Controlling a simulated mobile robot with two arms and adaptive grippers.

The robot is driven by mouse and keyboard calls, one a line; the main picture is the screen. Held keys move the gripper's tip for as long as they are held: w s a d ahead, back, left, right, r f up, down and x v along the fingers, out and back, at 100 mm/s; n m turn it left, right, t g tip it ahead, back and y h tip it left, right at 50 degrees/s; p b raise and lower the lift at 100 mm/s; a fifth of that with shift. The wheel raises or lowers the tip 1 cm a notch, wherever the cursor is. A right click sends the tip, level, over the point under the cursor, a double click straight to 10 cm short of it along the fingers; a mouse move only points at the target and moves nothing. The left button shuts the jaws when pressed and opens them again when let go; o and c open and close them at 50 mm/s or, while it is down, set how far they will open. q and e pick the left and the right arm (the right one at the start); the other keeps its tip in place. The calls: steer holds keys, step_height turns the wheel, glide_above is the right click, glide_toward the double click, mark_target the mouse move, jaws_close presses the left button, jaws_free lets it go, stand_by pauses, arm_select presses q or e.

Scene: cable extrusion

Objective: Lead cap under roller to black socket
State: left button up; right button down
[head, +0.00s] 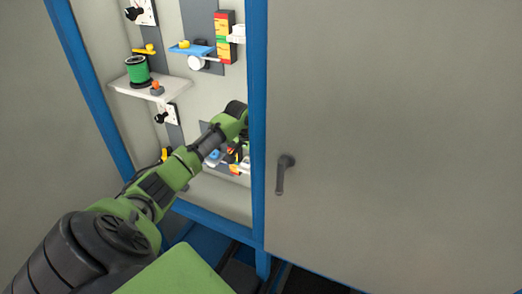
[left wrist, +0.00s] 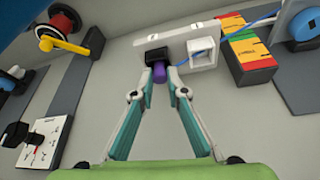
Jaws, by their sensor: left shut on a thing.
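In the left wrist view my left gripper (left wrist: 159,79) has its two teal fingers closed on a small purple cap (left wrist: 160,69). The cap's far end is right against the black socket (left wrist: 156,54) on a white bracket (left wrist: 185,38). I cannot tell how deep it sits in the socket. A blue cable (left wrist: 250,24) runs past the bracket on the right, by a white square housing (left wrist: 203,52). A blue roller (left wrist: 305,26) shows at the far right. In the head view the gripper is hidden behind the cabinet's blue post. My right gripper is not seen.
A red-yellow-green block (left wrist: 246,60) stands right of the housing. A red spool (left wrist: 62,20) with a yellow arm (left wrist: 60,42) and a white dial panel (left wrist: 42,140) are at left. In the head view a blue post (head: 257,130) and a grey door (head: 400,130) border the opening.

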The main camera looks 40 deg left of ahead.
arm_select(q)
steer(key=shift+f, duration=0.1)
steer(key=o, duration=0.9)
steer(key=v, duration=1.2)
steer(key=o, duration=1)
